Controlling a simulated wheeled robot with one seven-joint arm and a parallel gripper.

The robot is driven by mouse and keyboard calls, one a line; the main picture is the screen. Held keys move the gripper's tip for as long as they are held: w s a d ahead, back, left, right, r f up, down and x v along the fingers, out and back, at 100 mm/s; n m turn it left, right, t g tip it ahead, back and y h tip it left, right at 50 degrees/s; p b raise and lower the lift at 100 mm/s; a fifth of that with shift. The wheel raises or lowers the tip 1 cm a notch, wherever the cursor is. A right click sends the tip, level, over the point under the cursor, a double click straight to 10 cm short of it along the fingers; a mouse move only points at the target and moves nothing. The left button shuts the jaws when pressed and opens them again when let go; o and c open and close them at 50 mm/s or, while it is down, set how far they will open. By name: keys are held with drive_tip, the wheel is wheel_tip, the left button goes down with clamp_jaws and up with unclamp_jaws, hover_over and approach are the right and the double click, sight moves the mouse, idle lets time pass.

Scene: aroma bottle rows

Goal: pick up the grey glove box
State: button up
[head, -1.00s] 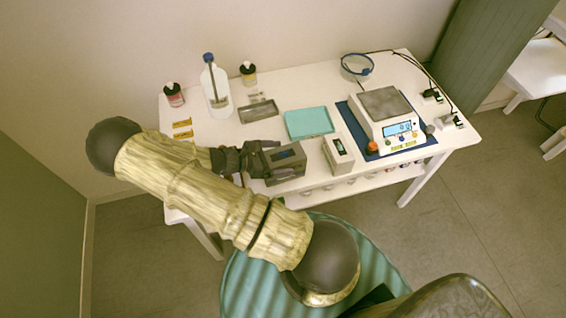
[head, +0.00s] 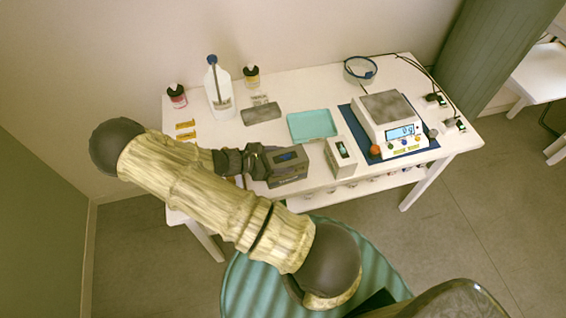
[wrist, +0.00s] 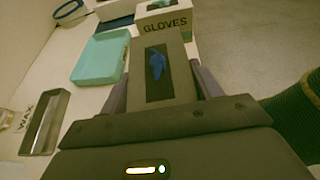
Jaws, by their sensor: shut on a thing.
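The grey glove box (head: 290,169) is at the front edge of the white table, with a dark opening and blue glove on top. In the wrist view the grey glove box (wrist: 174,44) stands between my two fingers, one along each side. My gripper (head: 270,165) reaches it from the left and is shut on it; it also shows in the wrist view (wrist: 160,88). The box's lower part is hidden in the wrist view. I cannot tell whether its base touches the table.
A white glove box (head: 340,158) stands close to the right. A teal tray (head: 312,125) and a grey tray (head: 262,113) lie behind. A scale (head: 390,118) sits on a blue mat at right. Bottles, including a white wash bottle (head: 218,90), stand at the back left.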

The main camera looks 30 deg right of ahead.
wheel_tip(320, 180, up, 18)
idle(0.6)
drive_tip(key=shift+d, duration=0.1)
idle(0.4)
